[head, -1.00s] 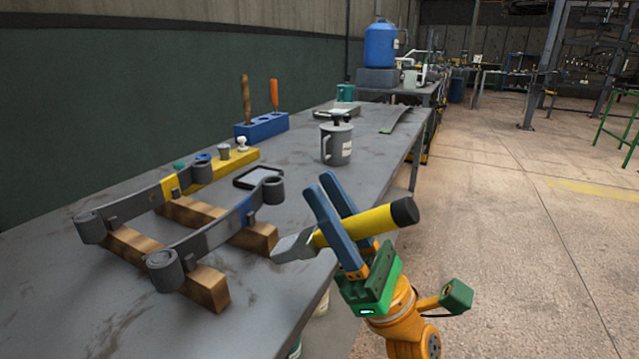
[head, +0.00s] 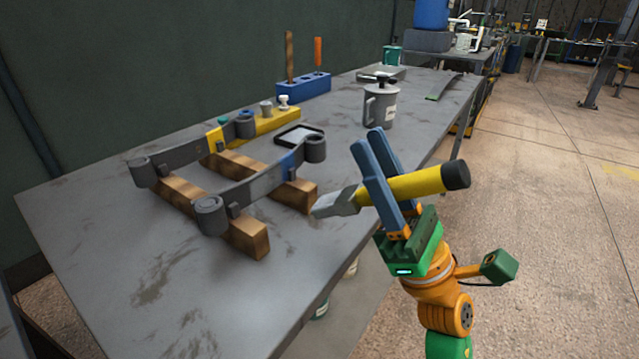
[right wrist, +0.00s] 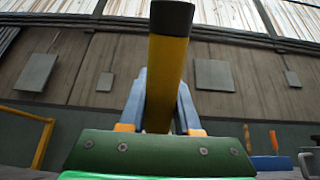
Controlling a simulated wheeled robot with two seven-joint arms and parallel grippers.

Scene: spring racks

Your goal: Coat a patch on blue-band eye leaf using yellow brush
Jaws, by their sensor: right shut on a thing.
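The blue-band eye leaf (head: 262,187) is a grey curved spring leaf with rolled eyes at both ends and a blue band near its far end. It rests across two wooden blocks (head: 248,235). A similar leaf with a yellow band (head: 185,155) lies behind it on the same blocks. My right gripper (head: 370,142) is shut on the yellow brush (head: 418,184), by its handle. The brush's grey head (head: 337,203) points left, just right of the blocks and apart from the leaf. The handle (right wrist: 168,80) also shows in the right wrist view. My left gripper is out of view.
A grey mug-like can (head: 380,108) stands right of the leaves. Behind them are a dark-rimmed tray (head: 300,136), a yellow holder (head: 278,124) with small knobs and a blue block (head: 304,88) with upright tools. The table's front left (head: 130,270) is clear.

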